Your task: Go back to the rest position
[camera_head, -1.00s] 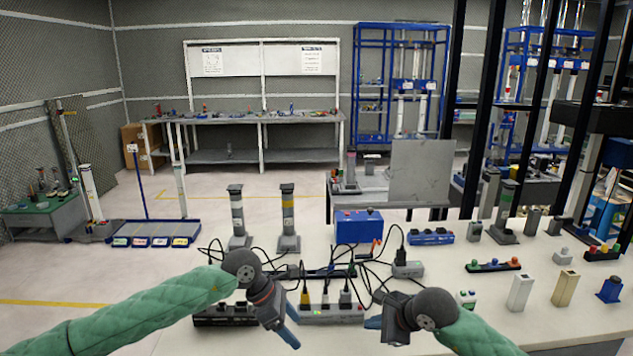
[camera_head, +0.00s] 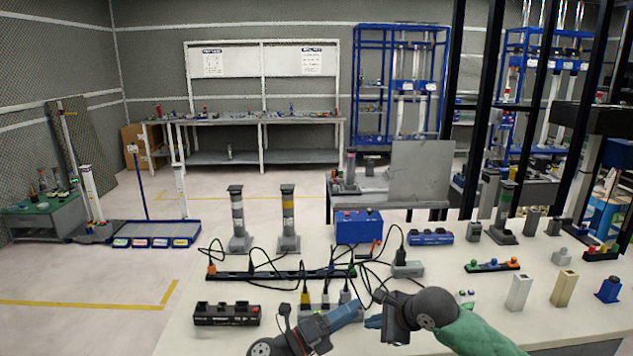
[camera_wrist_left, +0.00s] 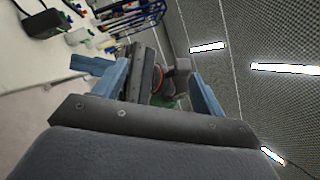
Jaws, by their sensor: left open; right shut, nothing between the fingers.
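My left gripper (camera_head: 338,318) is low at the front edge of the head view, over the near part of the white table (camera_head: 450,330). Its blue fingers point up and right, close beside my right gripper. In the left wrist view its fingers (camera_wrist_left: 150,82) are spread apart, with dark parts of my other arm seen beyond them. My right gripper (camera_head: 376,320) is at the lower centre right, its fingers pointing left and together, with nothing visible in them. My right arm's green sleeve comes in from the lower right.
Power strips with plugs and loose black cables (camera_head: 318,273) lie just beyond the grippers. A black block (camera_head: 227,314) sits left of them. A blue box (camera_head: 359,227) and two grey posts stand farther back. Small blocks (camera_head: 520,291) stand at right.

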